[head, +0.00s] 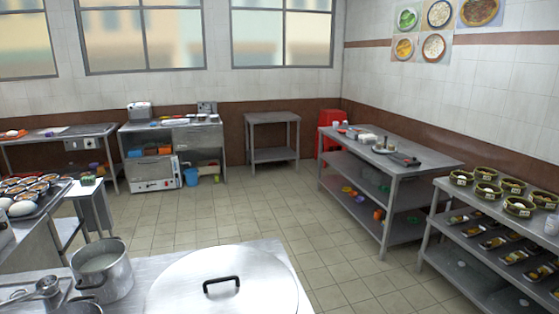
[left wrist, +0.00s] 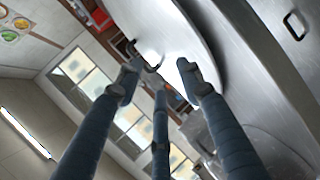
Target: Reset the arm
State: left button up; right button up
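Neither of my arms shows in the head view. In the left wrist view, my left gripper (left wrist: 158,74) has its blue-grey fingers spread apart, with nothing held between them. The view is strongly tilted. A large steel surface with a dark handle (left wrist: 293,25) fills the right side, and a curved steel rim lies just beyond the fingertips. I cannot tell whether a fingertip touches it. In the head view, a large round steel lid (head: 185,284) with a black handle lies close in front. My right gripper is in neither view.
A steel pot (head: 102,270) stands left of the lid, with a ladle (head: 47,287) farther left. A tray of bowls (head: 30,190) is on the left counter. A steel table (head: 432,160) and a shelf with bamboo steamers (head: 487,190) stand right. The tiled floor (head: 240,210) between is clear.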

pick_arm(q)
jog(key=s+f+m+g, duration=0.3)
jog(key=s+m+g, duration=0.2)
jog(key=s+m, duration=0.65)
jog(key=s+f+m+g, duration=0.35)
jog(key=s+m, duration=0.35)
jog(key=s, duration=0.9)
notch_tip(320, 180, down, 26)
jog(key=s+g+b, duration=0.1)
jog(key=s+g, duration=0.1)
jog(key=s+a+f, duration=0.1)
jog(key=s+f, duration=0.7)
jog(key=s+a+f+g+b, duration=0.1)
jog(key=s+a+f, duration=0.1)
jog(key=s+f, duration=0.6)
jog(key=shift+s+a+f+y, duration=0.3)
jog(key=shift+s+f+y, duration=0.05)
jog(key=shift+f+y, duration=0.1)
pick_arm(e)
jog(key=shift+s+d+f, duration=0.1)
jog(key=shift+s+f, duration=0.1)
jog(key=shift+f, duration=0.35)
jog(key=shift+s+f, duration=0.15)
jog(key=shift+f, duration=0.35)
